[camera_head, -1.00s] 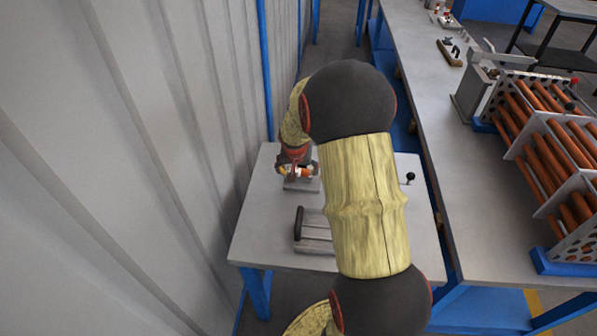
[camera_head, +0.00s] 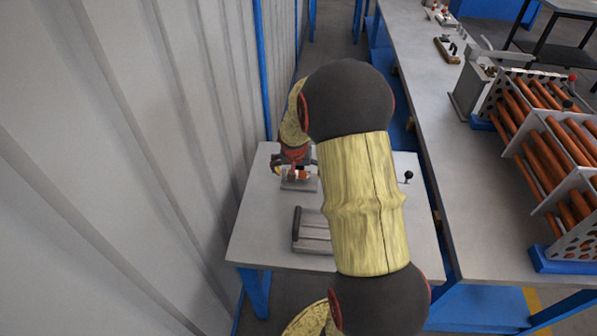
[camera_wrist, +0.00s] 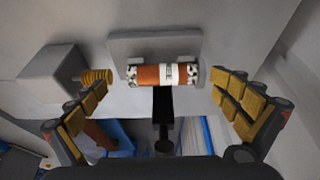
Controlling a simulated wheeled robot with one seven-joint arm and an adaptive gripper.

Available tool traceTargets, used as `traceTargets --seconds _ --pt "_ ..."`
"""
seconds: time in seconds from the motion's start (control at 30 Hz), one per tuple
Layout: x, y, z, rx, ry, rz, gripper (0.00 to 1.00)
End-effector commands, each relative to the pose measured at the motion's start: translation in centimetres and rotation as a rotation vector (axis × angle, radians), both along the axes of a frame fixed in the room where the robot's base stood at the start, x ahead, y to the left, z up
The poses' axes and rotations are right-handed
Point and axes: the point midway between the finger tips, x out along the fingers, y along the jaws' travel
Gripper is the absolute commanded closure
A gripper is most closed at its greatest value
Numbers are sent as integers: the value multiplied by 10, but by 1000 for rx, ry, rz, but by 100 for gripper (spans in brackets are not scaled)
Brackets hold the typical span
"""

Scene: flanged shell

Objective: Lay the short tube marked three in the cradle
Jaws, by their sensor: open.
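The short tube (camera_wrist: 150,76) is orange-brown with a white band bearing dark lettering too small to read for certain. It lies level across the grey cradle (camera_wrist: 152,45), with speckled light and dark parts at both its ends. In the head view the tube (camera_head: 302,175) shows small on the cradle's plate (camera_head: 298,186) at the back of the small table. My gripper (camera_wrist: 157,88) is open, its yellow-padded fingers spread on either side of the tube with gaps between. In the head view my gripper (camera_head: 291,169) is at the cradle and partly hides it.
A slotted grey block with a dark handle (camera_head: 298,228) stands nearer on the small table (camera_head: 262,235). A black knob (camera_head: 408,176) stands at right. The corrugated wall (camera_head: 180,150) is close on the left. A rack of orange tubes (camera_head: 550,140) stands on the long bench (camera_head: 440,130).

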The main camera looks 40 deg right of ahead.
Motion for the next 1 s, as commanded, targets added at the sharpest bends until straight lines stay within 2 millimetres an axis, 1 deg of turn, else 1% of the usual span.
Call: traceTargets --seconds 0.17,0.5,0.6,0.7,0.8,1.0 --pt "-2 4 18 -3 -5 1 0" --pt "-20 23 79 -2 -4 -1 0" --pt "-24 28 93 -2 -2 0 0" --pt "-27 32 103 -1 -1 -1 0" --pt "-29 33 108 0 0 -1 0" --pt "-30 34 110 0 0 0 0"
